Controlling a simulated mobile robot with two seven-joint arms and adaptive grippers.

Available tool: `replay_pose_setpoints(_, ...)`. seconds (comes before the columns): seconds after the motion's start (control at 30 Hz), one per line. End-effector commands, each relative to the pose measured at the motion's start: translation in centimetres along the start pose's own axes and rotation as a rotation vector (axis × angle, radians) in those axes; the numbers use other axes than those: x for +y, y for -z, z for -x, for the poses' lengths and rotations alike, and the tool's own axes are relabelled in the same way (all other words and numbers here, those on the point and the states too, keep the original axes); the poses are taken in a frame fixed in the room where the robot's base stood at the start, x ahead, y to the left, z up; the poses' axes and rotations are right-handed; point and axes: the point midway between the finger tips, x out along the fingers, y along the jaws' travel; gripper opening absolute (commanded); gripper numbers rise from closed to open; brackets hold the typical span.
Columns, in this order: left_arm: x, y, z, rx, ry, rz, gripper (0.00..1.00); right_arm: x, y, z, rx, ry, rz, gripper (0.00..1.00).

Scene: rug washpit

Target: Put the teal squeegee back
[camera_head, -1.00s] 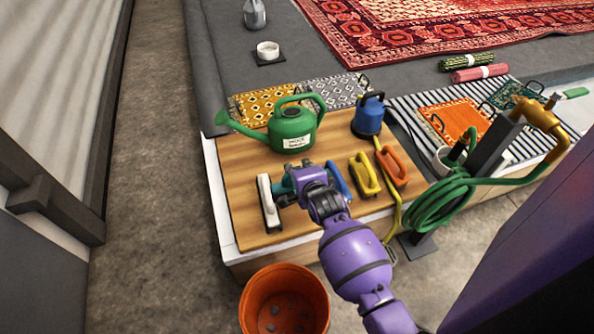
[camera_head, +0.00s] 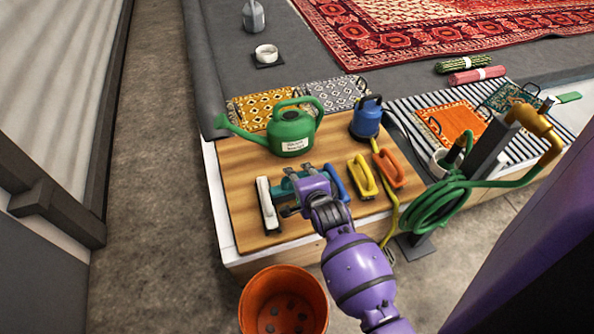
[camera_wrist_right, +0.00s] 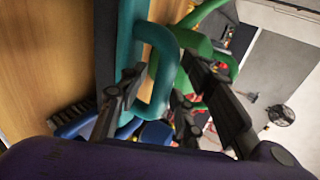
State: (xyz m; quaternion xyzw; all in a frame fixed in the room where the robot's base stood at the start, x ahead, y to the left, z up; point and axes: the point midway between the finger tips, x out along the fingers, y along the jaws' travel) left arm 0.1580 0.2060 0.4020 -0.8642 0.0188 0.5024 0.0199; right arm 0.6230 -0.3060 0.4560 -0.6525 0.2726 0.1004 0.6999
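The teal squeegee (camera_head: 283,188) is on the wooden board, between the white squeegee (camera_head: 267,203) and the blue squeegee (camera_head: 336,184). My right gripper (camera_head: 288,193) is at it, with its fingers apart on either side of its handle, and hides part of it. In the right wrist view the teal handle loop (camera_wrist_right: 159,82) lies between the spread fingers of my right gripper (camera_wrist_right: 165,88). I see a gap there, with no firm closure on the handle. My left gripper is out of view.
A yellow squeegee (camera_head: 362,177) and an orange one (camera_head: 391,168) sit to the right. A green watering can (camera_head: 290,131) and a blue container (camera_head: 367,118) stand behind. An orange bucket (camera_head: 284,290) is in front. A green hose coil (camera_head: 438,205) hangs at the right.

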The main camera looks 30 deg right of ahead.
Motion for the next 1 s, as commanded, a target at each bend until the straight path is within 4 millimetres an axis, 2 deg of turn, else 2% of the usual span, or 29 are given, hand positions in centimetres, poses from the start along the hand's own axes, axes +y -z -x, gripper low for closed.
replay_pose_setpoints(0.03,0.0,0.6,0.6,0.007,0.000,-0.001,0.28,-0.3,0.0,1.5,0.000,0.001,-0.003,0.34)
replay_pose_setpoints(0.1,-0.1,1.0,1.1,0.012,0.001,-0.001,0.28,-0.4,0.0,3.1,0.001,0.002,-0.003,0.34)
replay_pose_setpoints(0.33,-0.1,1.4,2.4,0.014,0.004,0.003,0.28,-0.3,0.0,7.2,0.001,0.003,-0.001,0.34)
replay_pose_setpoints(0.5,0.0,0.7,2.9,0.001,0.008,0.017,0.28,-0.2,0.0,8.6,0.000,0.003,0.000,0.34)
replay_pose_setpoints(0.77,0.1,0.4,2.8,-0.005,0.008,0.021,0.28,-0.1,0.0,8.8,-0.001,0.002,0.002,0.34)
replay_pose_setpoints(0.87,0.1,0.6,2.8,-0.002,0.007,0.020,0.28,0.8,0.3,9.3,-0.001,-0.009,0.048,0.34)
replay_pose_setpoints(0.97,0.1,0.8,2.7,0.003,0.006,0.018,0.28,3.3,1.0,11.1,-0.010,-0.041,0.203,0.34)
replay_pose_setpoints(1.0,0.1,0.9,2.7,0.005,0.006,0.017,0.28,4.9,1.4,12.2,-0.018,-0.062,0.297,0.34)
